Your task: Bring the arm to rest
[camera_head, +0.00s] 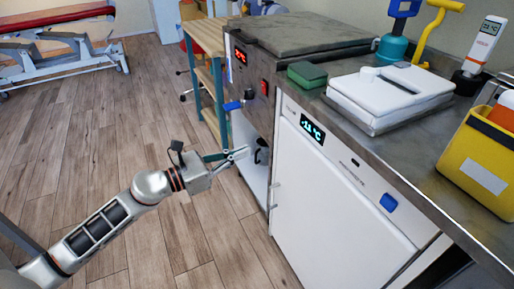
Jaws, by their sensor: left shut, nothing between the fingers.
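My left arm comes in from the lower left over the wood floor. Its gripper (244,152) is shut and empty. The fingertips appear close to the front of the steel unit (254,95), below its blue-handled tap (234,105). I cannot tell whether they touch anything. My right gripper is not in view.
A white fridge (335,190) with a lit display stands right of the steel unit. On the counter are a green sponge (307,74), a white lidded tray (390,95) and a yellow container (482,160). A wooden shelf (207,40) stands behind. The floor (110,130) at left is clear.

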